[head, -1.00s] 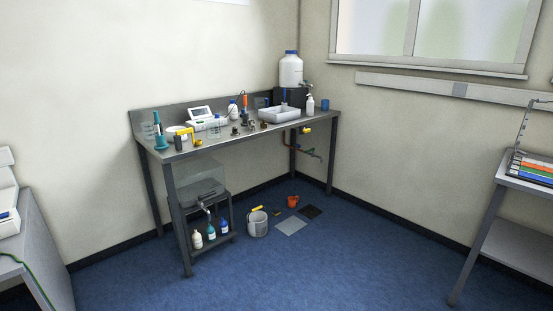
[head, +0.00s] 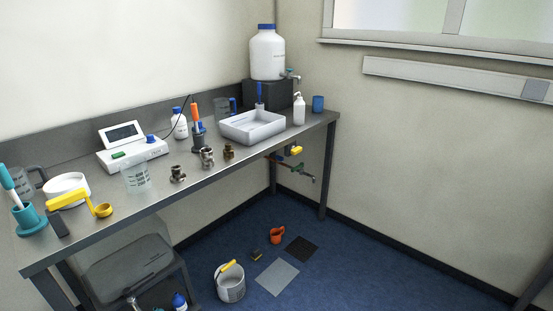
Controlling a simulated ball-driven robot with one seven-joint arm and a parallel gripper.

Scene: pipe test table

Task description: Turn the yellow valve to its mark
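A small yellow part (head: 295,150) shows just under the right end of the bench, by the pipework; it looks like the yellow valve, but it is too small to be sure. Its mark cannot be made out. A pipe with fittings (head: 302,176) runs below it, with small red and green parts. My gripper is not in view.
The steel bench (head: 120,213) holds a white tray (head: 252,126), a large white canister (head: 267,55), brass fittings (head: 207,157) and beakers. On the floor stand a bucket (head: 230,288), an orange mug (head: 277,235) and flat mats (head: 277,277). The blue floor to the right is clear.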

